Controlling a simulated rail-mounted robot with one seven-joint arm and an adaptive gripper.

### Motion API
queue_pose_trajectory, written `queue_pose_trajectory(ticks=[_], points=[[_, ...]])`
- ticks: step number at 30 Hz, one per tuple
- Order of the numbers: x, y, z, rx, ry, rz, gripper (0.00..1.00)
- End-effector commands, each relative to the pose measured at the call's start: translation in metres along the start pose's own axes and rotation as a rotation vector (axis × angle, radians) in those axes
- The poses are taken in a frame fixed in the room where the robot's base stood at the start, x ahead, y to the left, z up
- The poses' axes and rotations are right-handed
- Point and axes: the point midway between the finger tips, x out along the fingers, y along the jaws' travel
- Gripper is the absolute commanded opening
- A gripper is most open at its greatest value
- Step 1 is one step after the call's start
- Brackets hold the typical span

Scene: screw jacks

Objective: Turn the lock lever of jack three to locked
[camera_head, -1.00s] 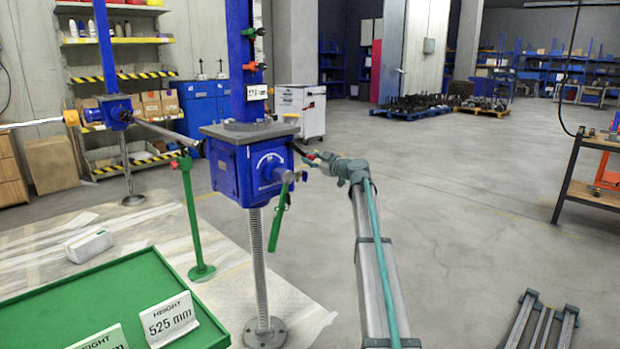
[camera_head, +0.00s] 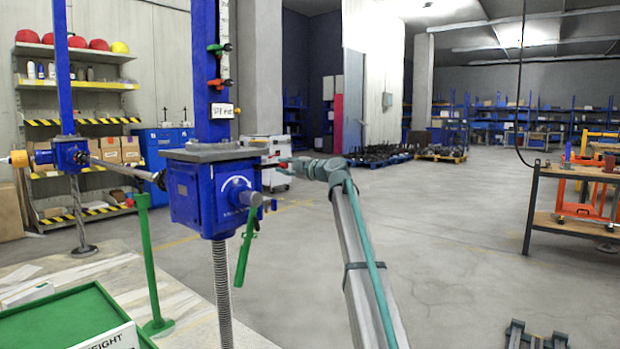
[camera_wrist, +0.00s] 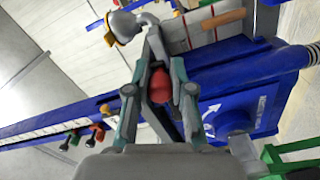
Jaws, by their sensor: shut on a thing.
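The near jack has a blue gearbox (camera_head: 192,205) on a threaded screw, with a grey top plate and a tall blue column. I cannot read a number that marks it as jack three. A red knob (camera_wrist: 159,82), apparently the end of the lock lever, sits between the fingers of my gripper in the wrist view (camera_wrist: 158,100). My gripper is shut on it. In the head view my gripper (camera_head: 286,165) is at the right side of the gearbox, and the lever is mostly hidden there. A white curved arrow is on the gearbox face.
A green crank handle (camera_head: 245,250) hangs from the gearbox front. A shaft (camera_head: 128,171) links it to a second blue jack (camera_head: 70,154) at left. A green tray (camera_head: 65,322) and a green post (camera_head: 148,255) stand lower left. The floor at right is largely clear.

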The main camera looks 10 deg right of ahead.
Motion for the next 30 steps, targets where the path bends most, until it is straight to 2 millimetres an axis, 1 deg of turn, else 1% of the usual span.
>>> queue_pose_trajectory(ticks=[1,6,17,18,20,21,22,30], points=[[0.006,0.002,-0.005,-0.009,0.005,0.005,0.0],[0.013,0.001,-0.015,-0.029,0.016,0.001,0.0],[0.014,0.002,-0.017,-0.032,0.017,0.001,0.0],[0.014,0.002,-0.017,-0.032,0.017,0.001,0.27],[0.014,0.001,-0.017,-0.032,0.017,0.001,0.37],[0.014,0.001,-0.017,-0.032,0.017,0.0,0.43],[0.014,0.001,-0.017,-0.032,0.018,-0.001,0.47],[0.013,-0.002,-0.017,-0.033,0.018,-0.004,0.47]])
